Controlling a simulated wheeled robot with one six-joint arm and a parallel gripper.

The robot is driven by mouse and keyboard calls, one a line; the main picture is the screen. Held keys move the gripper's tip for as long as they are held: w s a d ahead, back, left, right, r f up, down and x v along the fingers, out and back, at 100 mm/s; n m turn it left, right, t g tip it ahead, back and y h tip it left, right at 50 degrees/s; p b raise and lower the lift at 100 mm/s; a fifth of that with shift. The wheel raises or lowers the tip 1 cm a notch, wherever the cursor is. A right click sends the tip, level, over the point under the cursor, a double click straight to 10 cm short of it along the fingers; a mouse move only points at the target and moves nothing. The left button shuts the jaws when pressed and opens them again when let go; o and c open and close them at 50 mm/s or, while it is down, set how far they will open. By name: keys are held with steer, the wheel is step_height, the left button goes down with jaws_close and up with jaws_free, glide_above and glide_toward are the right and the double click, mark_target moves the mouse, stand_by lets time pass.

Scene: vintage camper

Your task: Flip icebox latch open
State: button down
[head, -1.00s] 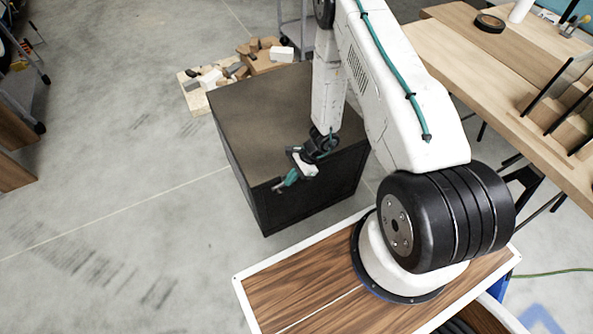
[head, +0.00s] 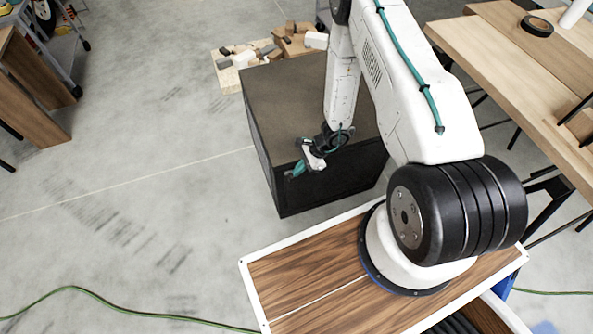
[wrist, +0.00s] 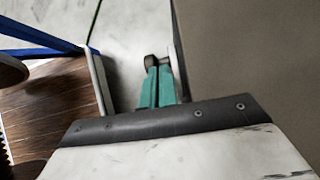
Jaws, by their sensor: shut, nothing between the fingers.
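The icebox appears to be the large dark box (head: 265,165), with a brown-grey top (head: 295,105) and black sides, standing on the floor in the head view. A plain grey-brown surface (wrist: 250,50), probably the box, fills the right side close beside the fingers.
Wooden blocks on a board (head: 240,62) lie behind the box. A wooden table (head: 510,70) stands at the right. My wood-patterned base is at the bottom. A green cable (head: 110,300) lies on the floor at lower left. Open concrete floor (head: 140,160) lies left of the box.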

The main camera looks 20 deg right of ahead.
steer(key=shift+s+a, duration=0.1)
steer(key=shift+a, duration=0.05)
steer(key=shift+r, duration=0.15)
steer(key=v, duration=1)
stand_by(0.4)
